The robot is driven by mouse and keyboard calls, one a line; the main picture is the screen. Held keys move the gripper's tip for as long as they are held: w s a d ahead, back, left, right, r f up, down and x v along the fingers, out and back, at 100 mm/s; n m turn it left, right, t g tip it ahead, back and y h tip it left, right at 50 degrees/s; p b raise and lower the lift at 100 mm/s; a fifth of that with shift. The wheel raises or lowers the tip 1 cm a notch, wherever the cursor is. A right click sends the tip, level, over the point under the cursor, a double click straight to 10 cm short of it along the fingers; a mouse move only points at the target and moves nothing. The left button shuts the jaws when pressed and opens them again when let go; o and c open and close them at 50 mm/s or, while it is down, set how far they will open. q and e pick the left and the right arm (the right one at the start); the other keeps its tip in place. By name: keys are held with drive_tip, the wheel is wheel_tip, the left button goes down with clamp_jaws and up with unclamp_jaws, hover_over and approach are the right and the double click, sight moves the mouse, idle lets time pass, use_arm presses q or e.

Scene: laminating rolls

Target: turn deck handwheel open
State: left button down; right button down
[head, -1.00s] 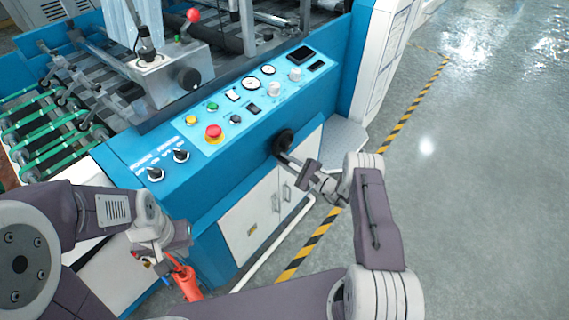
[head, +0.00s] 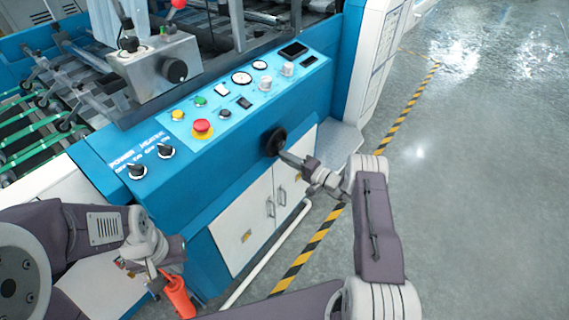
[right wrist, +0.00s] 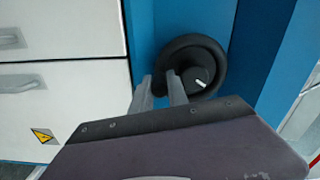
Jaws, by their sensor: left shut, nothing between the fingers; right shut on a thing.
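The black handwheel (head: 274,141) is mounted on the machine's blue front, above the white cabinet doors. In the right wrist view, the handwheel (right wrist: 207,52) is a round black disc with a thick rim and a small white mark. My right gripper (head: 285,156) is shut on the handwheel. In the right wrist view its fingers (right wrist: 167,84) lie at the rim's lower left, with a dark part of the wheel between them. My left gripper (head: 157,282) is shut and empty at the lower left, near an orange-red object; its fingertips are hard to make out.
A control panel (head: 240,97) with a red emergency button (head: 202,127), gauges and knobs slopes above the handwheel. White cabinet doors (head: 252,228) and a white pipe lie below. Yellow-black floor tape (head: 318,245) runs alongside. The floor to the right is clear.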

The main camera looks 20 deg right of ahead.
drive_tip(key=shift+w+d+r+n+b, duration=0.1)
drive_tip(key=shift+w+d+n+b, duration=0.15)
drive_tip(key=shift+n+b, duration=0.4)
drive_tip(key=shift+w+d+r+n+b, duration=0.1)
drive_tip(key=shift+w+d+n+b, duration=0.15)
drive_tip(key=shift+n, duration=0.7)
drive_tip(key=shift+w+d+r+n+b, duration=0.15)
drive_tip(key=shift+d+n+b, duration=0.25)
drive_tip(key=shift+n, duration=0.4)
drive_tip(key=c, duration=1.6)
unclamp_jaws()
drive_tip(key=shift+o, duration=0.2)
